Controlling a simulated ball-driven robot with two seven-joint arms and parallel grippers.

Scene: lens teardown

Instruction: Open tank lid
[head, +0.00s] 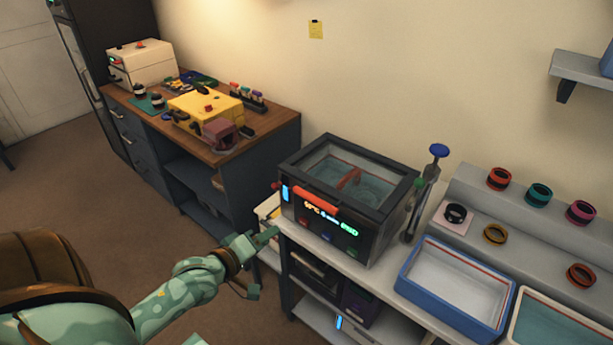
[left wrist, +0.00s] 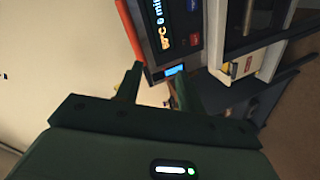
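The tank (head: 345,200) is a dark box with a lit display on its front, standing on the grey bench. Its framed, see-through lid (head: 385,167) looks shut, with bluish contents beneath. A red handle bar (head: 316,199) runs along the front top edge. It also shows as a red strip in the left wrist view (left wrist: 130,30). My left gripper (head: 264,262) is in front of the tank's left side, below the handle and apart from it. Its two fingers are spread and empty in the left wrist view (left wrist: 157,85). My right gripper is not seen.
A blue tray (head: 405,283) and stepped shelves with coloured rings (head: 498,179) stand right of the tank. A blue-topped pump-like tool (head: 438,151) is close to its right side. A wooden-topped workbench (head: 270,119) stands behind left. Open floor (head: 95,185) lies at the left.

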